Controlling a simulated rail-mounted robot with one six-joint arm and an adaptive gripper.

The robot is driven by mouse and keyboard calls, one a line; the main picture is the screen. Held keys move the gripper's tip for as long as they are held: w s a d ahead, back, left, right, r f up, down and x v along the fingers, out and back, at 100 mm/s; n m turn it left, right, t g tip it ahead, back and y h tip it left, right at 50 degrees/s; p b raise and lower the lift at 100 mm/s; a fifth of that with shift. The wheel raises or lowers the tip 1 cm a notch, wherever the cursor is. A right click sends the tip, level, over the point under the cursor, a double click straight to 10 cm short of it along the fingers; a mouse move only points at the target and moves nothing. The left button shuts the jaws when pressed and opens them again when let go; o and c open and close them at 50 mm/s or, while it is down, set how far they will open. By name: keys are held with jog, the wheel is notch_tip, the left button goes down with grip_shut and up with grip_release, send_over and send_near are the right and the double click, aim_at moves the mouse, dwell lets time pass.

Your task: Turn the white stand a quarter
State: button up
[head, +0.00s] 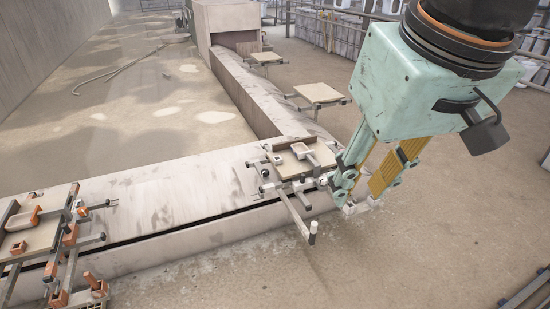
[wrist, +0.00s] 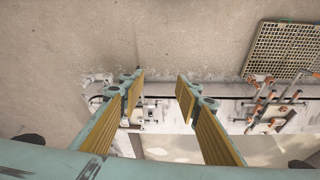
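The white stand (head: 291,168) sits on the pale rail at mid-picture in the head view. It carries a square beige board with white blocks and a small white dish on it. A bar with a white end (head: 313,228) sticks out toward the front. My gripper (head: 362,185) is open just right of the stand, its fingers pointing down. In the wrist view my gripper (wrist: 156,82) shows two parted yellow-padded fingers, with part of the white stand (wrist: 150,112) seen beyond and between them. Whether a finger touches the stand I cannot tell.
A stand with orange blocks (head: 45,235) is at the left on the same rail; it shows at right in the wrist view (wrist: 268,108). Two plain square stands (head: 318,93) are along the rear rail. A grating (wrist: 287,50) lies on the floor.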

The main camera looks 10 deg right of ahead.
jog(key=w+d+r, duration=0.1)
jog(key=w+r, duration=0.1)
jog(key=w, duration=1)
jog(key=n+g+p, duration=0.2)
jog(key=g+p, duration=0.2)
jog(key=p, duration=0.2)
send_over(305, 200)
notch_tip(305, 200, down, 59)
jog(key=shift+s, duration=0.15)
jog(key=shift+f+b, duration=1.05)
jog(key=shift+f, duration=5.8)
